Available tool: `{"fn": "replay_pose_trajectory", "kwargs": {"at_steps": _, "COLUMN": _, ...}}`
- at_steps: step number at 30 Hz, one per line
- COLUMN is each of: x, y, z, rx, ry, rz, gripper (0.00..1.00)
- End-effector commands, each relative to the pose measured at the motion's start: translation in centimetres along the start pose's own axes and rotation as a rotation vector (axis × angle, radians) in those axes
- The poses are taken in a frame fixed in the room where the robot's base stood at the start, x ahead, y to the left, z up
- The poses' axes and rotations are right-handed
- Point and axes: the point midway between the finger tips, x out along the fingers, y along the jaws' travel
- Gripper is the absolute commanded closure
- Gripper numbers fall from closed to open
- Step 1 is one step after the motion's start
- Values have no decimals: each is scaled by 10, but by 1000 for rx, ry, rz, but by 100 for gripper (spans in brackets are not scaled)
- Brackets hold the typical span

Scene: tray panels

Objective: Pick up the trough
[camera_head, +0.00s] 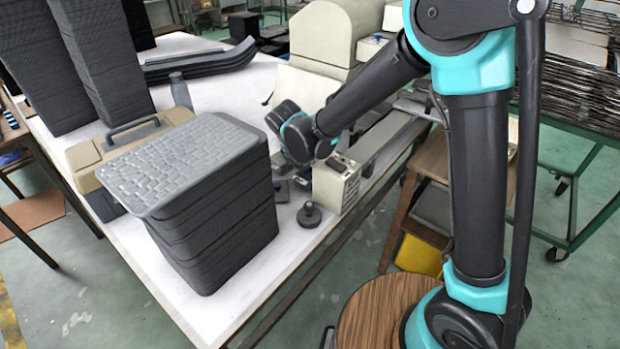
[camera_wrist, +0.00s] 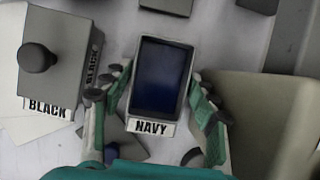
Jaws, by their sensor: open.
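A shallow dark blue rectangular tray with a raised grey rim (camera_wrist: 188,101), which looks like the trough, lies in the middle of the wrist view. A white label reading NAVY (camera_wrist: 151,127) is at its near end. My gripper (camera_wrist: 158,76) is open, with one green-and-white finger on each side of the tray. The fingers look apart from it, though contact on the right side is hard to judge. In the head view my gripper (camera_head: 296,172) is low over the white table, and the tray is hidden by my arm and nearby things.
A grey box with a dark knob (camera_wrist: 62,72) and BLACK labels stands left of the tray. A beige box (camera_wrist: 262,120) is close on the right. In the head view, a tall stack of grey crates (camera_head: 215,225) and a beige box (camera_head: 336,184) flank my gripper on the white table (camera_head: 225,80).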

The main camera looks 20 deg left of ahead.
Motion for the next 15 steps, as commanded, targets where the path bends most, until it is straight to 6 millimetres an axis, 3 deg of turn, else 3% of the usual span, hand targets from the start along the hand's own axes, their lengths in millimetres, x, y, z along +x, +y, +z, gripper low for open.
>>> {"fn": "replay_pose_trajectory", "kwargs": {"at_steps": 8, "x": 5, "y": 0, "z": 0, "rx": 0, "ry": 0, "rz": 0, "gripper": 41}}
{"fn": "replay_pose_trajectory", "kwargs": {"at_steps": 15, "x": 4, "y": 0, "z": 0, "rx": 0, "ry": 0, "rz": 0, "gripper": 69}}
